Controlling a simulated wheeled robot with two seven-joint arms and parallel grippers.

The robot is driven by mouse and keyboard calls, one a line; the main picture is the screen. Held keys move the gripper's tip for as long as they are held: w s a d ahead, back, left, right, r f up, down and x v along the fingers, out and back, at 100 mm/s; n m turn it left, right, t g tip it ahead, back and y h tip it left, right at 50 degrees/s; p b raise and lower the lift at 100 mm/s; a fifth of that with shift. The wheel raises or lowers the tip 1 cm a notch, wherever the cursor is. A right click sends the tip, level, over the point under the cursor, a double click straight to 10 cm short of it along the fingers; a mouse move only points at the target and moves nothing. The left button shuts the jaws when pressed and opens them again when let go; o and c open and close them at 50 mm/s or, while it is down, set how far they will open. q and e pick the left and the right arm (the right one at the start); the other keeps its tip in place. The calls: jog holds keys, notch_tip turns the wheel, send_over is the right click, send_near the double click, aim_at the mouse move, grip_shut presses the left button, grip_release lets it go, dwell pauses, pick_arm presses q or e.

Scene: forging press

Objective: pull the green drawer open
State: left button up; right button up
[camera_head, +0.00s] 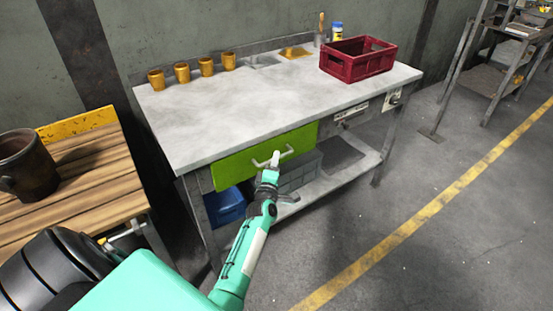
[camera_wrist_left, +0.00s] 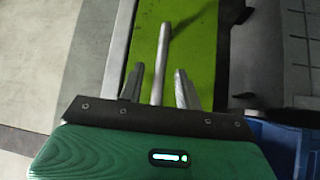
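The green drawer (camera_head: 233,168) sits under the front edge of the grey workbench (camera_head: 215,118); its front looks flush with the bench, so it appears shut. Its pale bar handle (camera_head: 289,150) stands out from the front. In the left wrist view, the green front (camera_wrist_left: 195,40) lies behind the handle bar (camera_wrist_left: 163,45). My left gripper (camera_head: 271,166) is at the handle. In the left wrist view, its two fingers (camera_wrist_left: 158,88) are apart, with the bar between them and a gap on each side. My right gripper is not in view.
Several golden cups (camera_head: 207,66) and a red crate (camera_head: 357,62) stand on the bench. A blue bin (camera_head: 226,207) and a grey crate (camera_head: 300,172) sit below the drawer. A wooden table (camera_head: 90,180) with a dark mug (camera_head: 27,165) is at left. Floor in front is clear.

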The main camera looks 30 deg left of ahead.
pick_arm(q)
jog(key=shift+x, duration=0.85)
jog(key=shift+w+a, duration=0.1)
jog(key=shift+w, duration=0.05)
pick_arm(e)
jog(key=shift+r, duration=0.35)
pick_arm(q)
grip_shut()
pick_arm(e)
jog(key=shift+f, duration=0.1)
